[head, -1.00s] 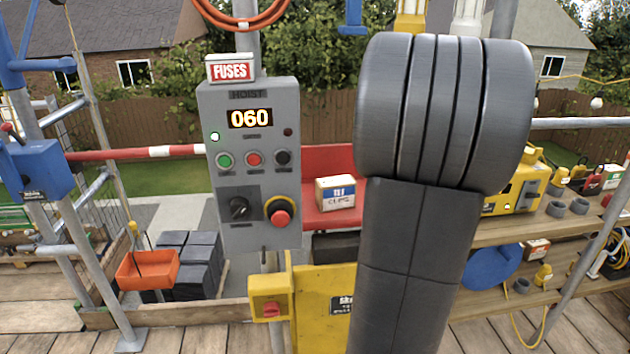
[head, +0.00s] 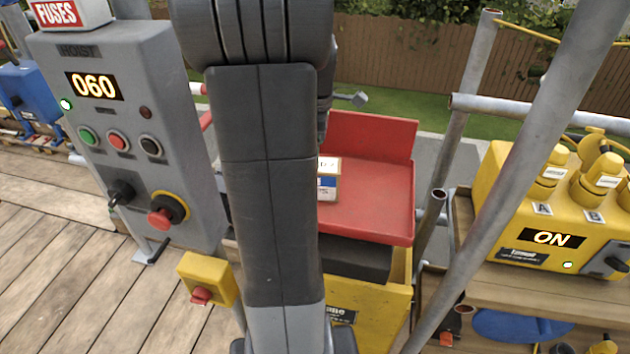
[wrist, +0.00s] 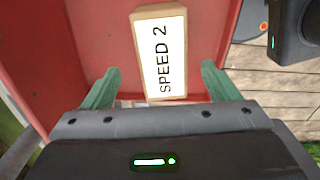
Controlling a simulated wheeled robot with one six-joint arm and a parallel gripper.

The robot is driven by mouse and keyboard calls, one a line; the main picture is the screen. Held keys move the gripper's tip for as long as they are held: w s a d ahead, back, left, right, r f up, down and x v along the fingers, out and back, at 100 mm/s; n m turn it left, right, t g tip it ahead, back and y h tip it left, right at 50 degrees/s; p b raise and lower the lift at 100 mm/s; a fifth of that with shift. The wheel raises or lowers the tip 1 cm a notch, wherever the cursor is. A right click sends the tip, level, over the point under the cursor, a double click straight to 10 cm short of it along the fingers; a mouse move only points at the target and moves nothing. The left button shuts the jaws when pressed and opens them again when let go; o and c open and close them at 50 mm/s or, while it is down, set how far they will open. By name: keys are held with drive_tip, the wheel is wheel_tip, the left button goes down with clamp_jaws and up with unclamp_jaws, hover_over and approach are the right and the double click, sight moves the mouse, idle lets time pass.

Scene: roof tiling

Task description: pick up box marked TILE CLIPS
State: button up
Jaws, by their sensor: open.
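A small cardboard box (head: 328,182) with a white and blue label sits on the red tray (head: 375,195) of the hoist. My arm hides its left part in the head view; its lettering is too small to read now. In the wrist view, a box (wrist: 160,55) with a white face marked SPEED 2 lies on the red surface, seemingly the same box. My gripper (wrist: 160,72) is open, its two green fingers apart on either side of the near part of this box. The fingers are not closed on it.
The grey hoist panel (head: 125,130) reading 060 stands left of my arm. A slanted metal pole (head: 520,165) and a yellow unit (head: 525,225) showing ON are at the right. The tray has a raised red back (head: 372,135). Wooden decking lies at lower left.

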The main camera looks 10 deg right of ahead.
drive_tip(key=f, duration=0.3)
drive_tip(key=shift+w, duration=0.3)
drive_tip(key=f, duration=0.3)
drive_tip(key=s+f, duration=0.1)
drive_tip(key=f, duration=0.1)
drive_tip(key=shift+a+f, duration=0.2)
drive_tip(key=shift+f, duration=0.4)
drive_tip(key=shift+c, duration=0.2)
drive_tip(key=c, duration=1.4)
drive_tip(key=shift+w+r, duration=0.1)
drive_tip(key=shift+c, duration=0.5)
